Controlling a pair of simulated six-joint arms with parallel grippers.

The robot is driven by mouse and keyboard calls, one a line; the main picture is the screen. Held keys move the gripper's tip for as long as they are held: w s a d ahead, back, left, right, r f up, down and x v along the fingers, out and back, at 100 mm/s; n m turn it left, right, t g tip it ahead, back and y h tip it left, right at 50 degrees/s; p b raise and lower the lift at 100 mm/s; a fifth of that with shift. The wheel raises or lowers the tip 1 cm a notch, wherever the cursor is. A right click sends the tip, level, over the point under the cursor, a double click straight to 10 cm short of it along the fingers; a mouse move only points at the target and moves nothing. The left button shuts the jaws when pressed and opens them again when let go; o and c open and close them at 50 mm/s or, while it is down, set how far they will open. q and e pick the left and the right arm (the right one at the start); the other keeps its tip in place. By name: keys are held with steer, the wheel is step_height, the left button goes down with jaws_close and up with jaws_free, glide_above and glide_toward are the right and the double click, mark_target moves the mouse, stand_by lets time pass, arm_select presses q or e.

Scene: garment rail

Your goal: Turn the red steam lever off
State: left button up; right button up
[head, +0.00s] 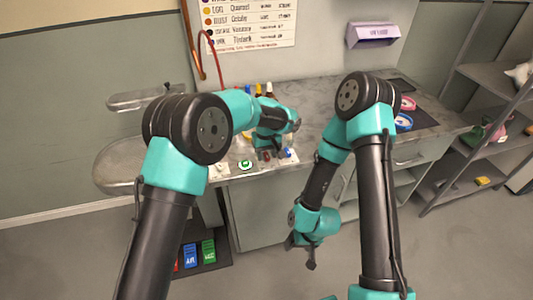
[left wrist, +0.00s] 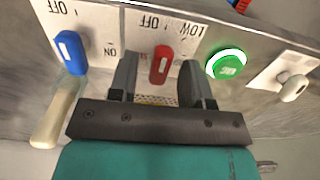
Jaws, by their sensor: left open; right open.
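The red steam lever (left wrist: 160,66) stands out from a pale panel between my left gripper's two fingers in the left wrist view. Upside-down OFF and LOW labels show above it. My left gripper (left wrist: 159,82) is open, with one finger on each side of the lever; a gap shows on both sides. In the head view my left gripper (head: 277,154) is at the counter's front control panel. My right gripper (head: 302,254) is open and empty, hanging low in front of the cabinet, away from the panel.
A blue lever (left wrist: 70,52) is left of the red one in the left wrist view. A lit green button (left wrist: 226,64) and a white knob (left wrist: 293,88) are to the right. A pale handle (left wrist: 57,114) sticks out below the blue lever. Shelves (head: 480,130) stand at the right.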

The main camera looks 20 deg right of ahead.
arm_select(q)
step_height(320, 180, up, 17)
steer(key=shift+r, duration=0.2)
stand_by(0.6)
steer(key=m+g, duration=0.1)
steer(key=g, duration=0.1)
glide_above(266, 155)
steer(key=s+a, duration=0.4)
steer(key=f, duration=1.2)
steer(key=shift+d, duration=0.2)
steer(key=s+a+f+m+g, duration=0.1)
steer(key=s+a+f, duration=0.3)
steer(key=f, duration=0.3)
steer(key=s+a+f+m+g, duration=0.1)
steer(key=s+a+f, duration=0.4)
steer(key=f, duration=0.2)
steer(key=s+a+f+n+t+h, duration=0.1)
steer(key=s+a+f+h, duration=0.1)
steer(key=a+f, duration=0.4)
steer(key=s+a+f+n+h, duration=0.1)
steer(key=s+a+f, duration=0.15)
steer(key=a, duration=0.65)
steer(key=s+a+f+n+t, duration=0.2)
steer(key=s+a+f+t, duration=0.1)
steer(key=s+a, duration=0.6)
steer(key=a+f, duration=0.1)
steer(key=a, duration=0.3)
steer(key=shift+s+n+t+h, duration=0.2)
steer(key=shift+n+t+h, duration=0.1)
steer(key=shift+t+h, duration=0.1)
